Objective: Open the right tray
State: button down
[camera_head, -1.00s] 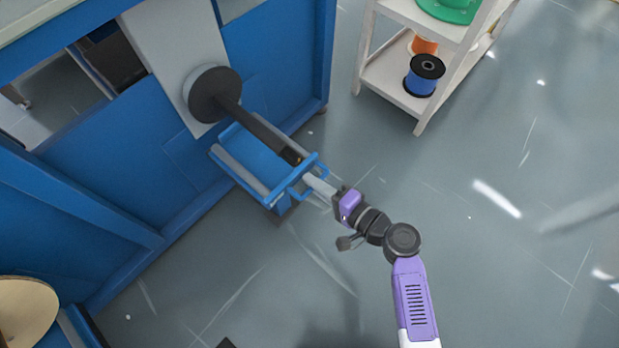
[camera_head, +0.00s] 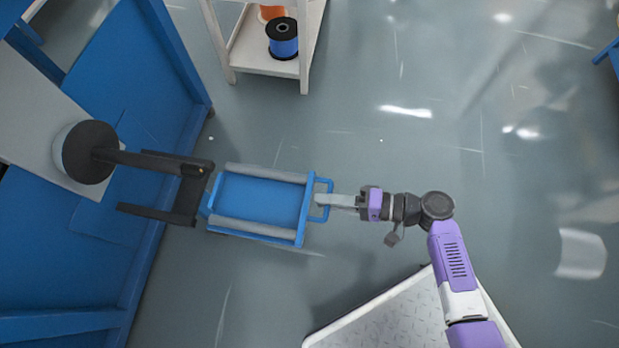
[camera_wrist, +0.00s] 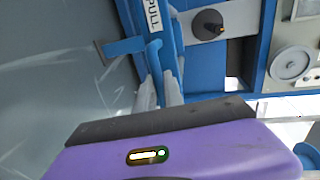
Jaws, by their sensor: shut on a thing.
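The blue tray (camera_head: 262,200) with grey padded side rails stands out from the blue machine (camera_head: 165,95) in the head view. A blue loop handle (camera_head: 325,200) is on its outer end. My gripper (camera_head: 328,201) is shut on this handle. In the wrist view, the gripper fingers (camera_wrist: 160,92) close around the blue handle bar beside a white "PULL" label (camera_wrist: 153,16). The exact finger contact is partly hidden by the purple wrist housing.
A white shelf (camera_head: 262,60) with a blue spool (camera_head: 283,40) stands at the top. The floor right of my arm is mostly clear.

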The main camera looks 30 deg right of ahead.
jog(key=shift+s+d, duration=0.25)
jog(key=shift+d, duration=0.05)
jog(key=c, duration=1.5)
grip_release()
jog(key=shift+d, duration=0.1)
jog(key=p+v, duration=0.2)
jog(key=v, duration=0.5)
jog(key=shift+s+d, duration=0.2)
jog(key=shift+s, duration=0.05)
